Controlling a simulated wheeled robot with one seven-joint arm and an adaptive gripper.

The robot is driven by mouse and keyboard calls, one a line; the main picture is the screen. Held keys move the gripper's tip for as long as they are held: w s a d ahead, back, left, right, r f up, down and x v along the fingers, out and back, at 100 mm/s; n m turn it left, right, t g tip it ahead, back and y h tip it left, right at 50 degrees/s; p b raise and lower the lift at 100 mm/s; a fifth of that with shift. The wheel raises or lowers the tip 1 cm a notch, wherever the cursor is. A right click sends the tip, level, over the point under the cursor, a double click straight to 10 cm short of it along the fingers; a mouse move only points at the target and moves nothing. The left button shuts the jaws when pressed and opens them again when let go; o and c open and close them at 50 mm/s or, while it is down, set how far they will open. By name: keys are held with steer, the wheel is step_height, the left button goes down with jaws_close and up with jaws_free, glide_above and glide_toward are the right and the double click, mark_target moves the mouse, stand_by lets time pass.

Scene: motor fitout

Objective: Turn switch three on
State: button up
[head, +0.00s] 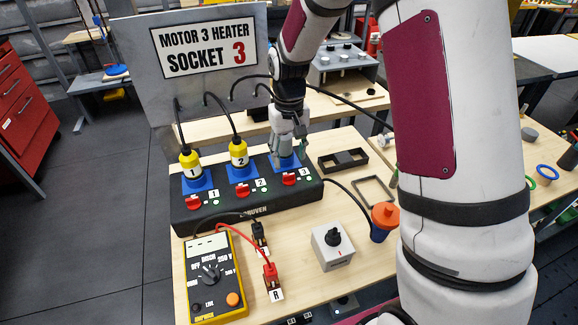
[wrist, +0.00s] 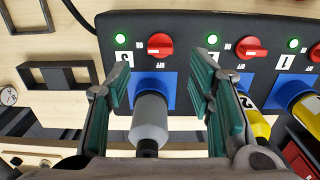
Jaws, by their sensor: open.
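The black power strip (head: 255,208) has three blue sockets, each with a red rotary switch in front. Switch three (head: 289,180) is at the strip's right end in the head view. In the wrist view, switch three (wrist: 160,45) is beside the upside-down 3 label, with a lit green lamp (wrist: 120,40) nearby. A grey plug (wrist: 149,118) stands in socket three. My gripper (wrist: 163,72) is open, its fingers on either side of this plug with gaps. It also shows above socket three in the head view (head: 287,150). The switch's exact setting is too small to read.
Yellow plugs one (head: 189,158) and two (head: 239,152) stand in the other sockets, beside switch two (head: 243,190) and switch one (head: 194,203). A yellow meter (head: 213,280), grey knob box (head: 333,246) and orange-topped cup (head: 384,222) stand in front. A sign panel (head: 150,95) rises behind.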

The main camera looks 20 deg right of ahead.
steer(key=shift+r, duration=2.65)
steer(key=shift+r, duration=0.1)
step_height(320, 180, up, 7)
steer(key=t, duration=0.1)
glide_above(289, 175)
steer(key=s, duration=0.4)
steer(key=s+r+t, duration=0.2)
steer(key=s+r, duration=0.4)
steer(key=s, duration=0.1)
steer(key=s+r+t, duration=0.2)
steer(key=s+r, duration=0.2)
steer(key=s, duration=1.1)
steer(key=shift+t, duration=0.3)
